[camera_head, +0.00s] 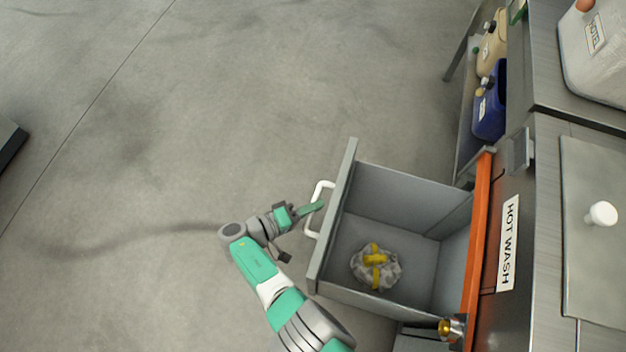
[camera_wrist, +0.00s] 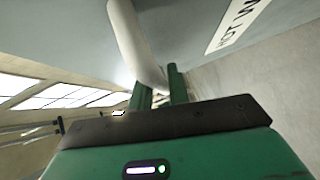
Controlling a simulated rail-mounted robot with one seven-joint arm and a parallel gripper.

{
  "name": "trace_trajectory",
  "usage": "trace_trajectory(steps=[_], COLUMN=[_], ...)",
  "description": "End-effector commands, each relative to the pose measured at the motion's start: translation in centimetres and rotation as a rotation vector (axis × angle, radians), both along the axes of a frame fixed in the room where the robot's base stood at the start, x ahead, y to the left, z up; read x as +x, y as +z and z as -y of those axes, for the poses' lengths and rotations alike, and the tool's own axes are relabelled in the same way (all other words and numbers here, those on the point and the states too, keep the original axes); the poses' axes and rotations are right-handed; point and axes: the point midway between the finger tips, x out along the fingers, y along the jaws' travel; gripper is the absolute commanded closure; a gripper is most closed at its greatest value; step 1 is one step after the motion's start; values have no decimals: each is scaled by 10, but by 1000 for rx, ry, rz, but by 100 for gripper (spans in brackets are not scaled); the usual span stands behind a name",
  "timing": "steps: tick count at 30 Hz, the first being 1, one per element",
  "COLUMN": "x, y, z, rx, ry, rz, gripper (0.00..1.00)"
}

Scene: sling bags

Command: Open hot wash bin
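The hot wash bin (camera_head: 396,192) is a grey drawer pulled well out of the steel counter. Its orange-edged opening carries a HOT WASH label (camera_head: 508,243). A white bar handle (camera_head: 308,221) is on its front panel and also shows in the wrist view (camera_wrist: 131,38). My gripper (camera_head: 317,206) is at the handle, reaching it from the left. In the wrist view, its two green fingers (camera_wrist: 161,80) stand a narrow gap apart with the handle bar running down between them. The fingers appear shut on the bar; the exact contact is partly hidden.
A grey bundle with yellow straps (camera_head: 375,267) lies inside the bin. A blue jug (camera_head: 490,107) and a beige jug (camera_head: 492,45) stand on a shelf beyond it. A brass knob (camera_head: 452,328) sticks out near the bin's lower right.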

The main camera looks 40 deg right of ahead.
Motion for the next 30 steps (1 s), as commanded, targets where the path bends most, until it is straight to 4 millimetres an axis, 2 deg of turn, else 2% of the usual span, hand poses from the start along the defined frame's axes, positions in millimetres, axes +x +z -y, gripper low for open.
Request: trace_trajectory(steps=[1, 3, 11, 14, 17, 18, 21, 24, 30], x=[0, 0, 0, 0, 0, -8, -37, -63, -111], y=[0, 0, 2, 17, 46, 50, 52, 54, 55], z=[0, 0, 0, 0, 0, -3, -18, -31, -55], rx=[0, 0, 0, 0, 1, 0, -3, -4, -3], ry=[0, 0, 1, 1, -1, -1, 1, 1, 3], rz=[0, 0, 0, 1, 2, -3, -3, -3, -2], gripper=[72, 64, 64, 64, 64, 49, 34, 26, 18])
